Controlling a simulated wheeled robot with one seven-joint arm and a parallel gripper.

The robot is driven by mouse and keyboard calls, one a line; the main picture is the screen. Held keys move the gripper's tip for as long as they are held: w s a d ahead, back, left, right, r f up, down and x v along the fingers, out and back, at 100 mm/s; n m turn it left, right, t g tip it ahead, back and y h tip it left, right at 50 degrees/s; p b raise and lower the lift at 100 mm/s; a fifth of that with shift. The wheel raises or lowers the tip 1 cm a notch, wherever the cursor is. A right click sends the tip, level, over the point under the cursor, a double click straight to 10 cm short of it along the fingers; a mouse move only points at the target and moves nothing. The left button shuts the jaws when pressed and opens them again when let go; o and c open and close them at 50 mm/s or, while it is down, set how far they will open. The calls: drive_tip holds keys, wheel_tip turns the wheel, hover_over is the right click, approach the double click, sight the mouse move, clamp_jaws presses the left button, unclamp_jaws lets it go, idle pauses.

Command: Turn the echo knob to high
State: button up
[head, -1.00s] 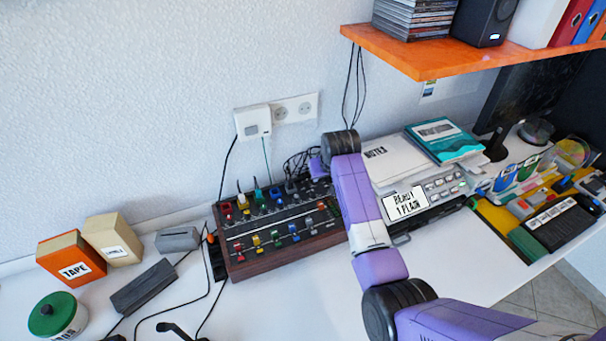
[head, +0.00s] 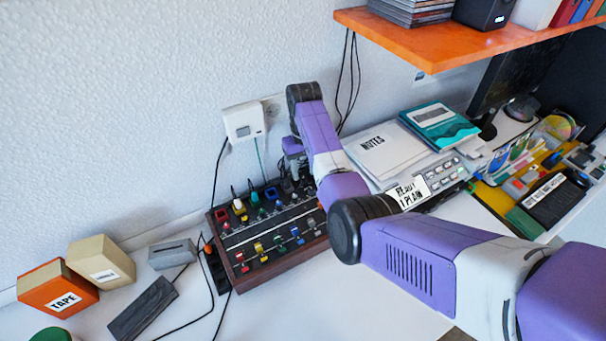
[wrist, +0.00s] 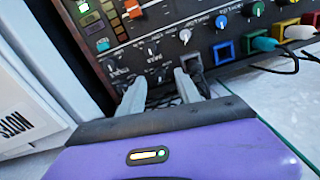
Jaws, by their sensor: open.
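The mixer (head: 272,262) is a dark panel in a wooden case on the desk, with coloured sliders, knobs and sockets. In the wrist view its panel (wrist: 205,12) fills the top, upside down. My gripper (wrist: 162,90) is open, with its two grey fingers over the panel's edge area, beside a black socket block (wrist: 191,62). Small dark knobs with white pointers, such as one knob (wrist: 150,48), lie just beyond the fingertips. I cannot read which one is the echo knob. In the head view my gripper (head: 293,165) is above the mixer's back right, its fingertips largely hidden.
Coloured plugs and cables, including a teal plug (wrist: 262,44), stick up along the mixer's back row. A notes stack (head: 385,155) and a grey device (head: 440,180) stand to the right. The orange shelf (head: 440,50) overhangs at upper right. Bare desk lies in front.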

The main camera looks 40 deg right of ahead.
sight(304, 180)
drive_tip(key=shift+f, duration=1.4)
clamp_jaws()
drive_tip(key=shift+m, duration=0.3)
drive_tip(key=shift+m+p, duration=0.55)
drive_tip(key=shift+m, duration=2.25)
drive_tip(key=shift+w, duration=0.1)
